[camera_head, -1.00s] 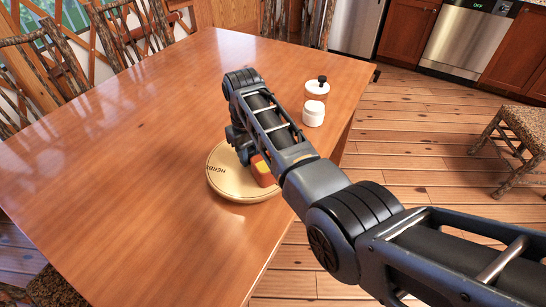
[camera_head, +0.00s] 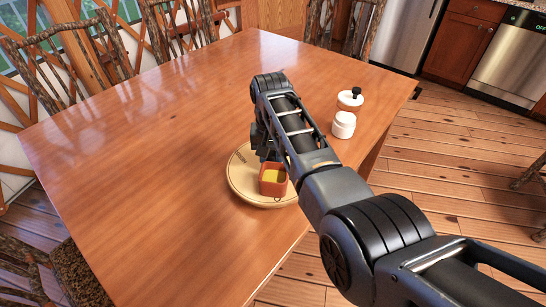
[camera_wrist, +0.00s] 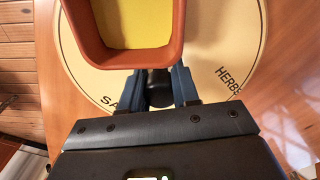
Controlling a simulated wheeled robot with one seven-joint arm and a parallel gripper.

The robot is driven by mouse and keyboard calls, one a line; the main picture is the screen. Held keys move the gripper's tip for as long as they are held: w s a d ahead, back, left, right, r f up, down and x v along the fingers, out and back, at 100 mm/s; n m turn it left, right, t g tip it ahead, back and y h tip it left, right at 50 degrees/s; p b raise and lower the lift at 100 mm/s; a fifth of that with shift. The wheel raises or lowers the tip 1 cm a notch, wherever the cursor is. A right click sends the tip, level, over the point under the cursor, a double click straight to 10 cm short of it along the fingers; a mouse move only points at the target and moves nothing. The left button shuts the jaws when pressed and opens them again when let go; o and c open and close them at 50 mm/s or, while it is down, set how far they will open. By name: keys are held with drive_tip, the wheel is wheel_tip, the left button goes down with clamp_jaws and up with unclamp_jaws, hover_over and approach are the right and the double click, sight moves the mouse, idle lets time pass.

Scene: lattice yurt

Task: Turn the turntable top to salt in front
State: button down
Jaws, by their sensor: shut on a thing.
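The turntable top (camera_head: 238,184) is a round pale wooden disc lying on the table, partly hidden by my arm. In the wrist view the disc (camera_wrist: 238,50) shows the word HERBS at right and letters starting SA at lower left, the rest hidden by my gripper. My gripper (camera_wrist: 160,76) is low over the disc, its blue fingers shut on a dark rounded knob (camera_wrist: 158,92). An orange square container (camera_head: 273,187) with yellow inside stands on the disc; it also shows just beyond my fingertips in the wrist view (camera_wrist: 92,52).
Two white jars stand on the table right of my arm, one plain (camera_head: 344,126) and one with a black knob (camera_head: 350,100). The wooden table (camera_head: 150,150) is clear to the left. Chairs line its far and left sides.

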drive_tip(key=shift+a+m, duration=0.15)
drive_tip(key=shift+m, duration=2.05)
drive_tip(key=shift+a+m, duration=0.1)
drive_tip(key=shift+m, duration=4)
drive_tip(key=shift+w+m, duration=0.1)
drive_tip(key=shift+m, duration=1.7)
drive_tip(key=c, duration=0.8)
unclamp_jaws()
drive_tip(key=shift+r, duration=3.9)
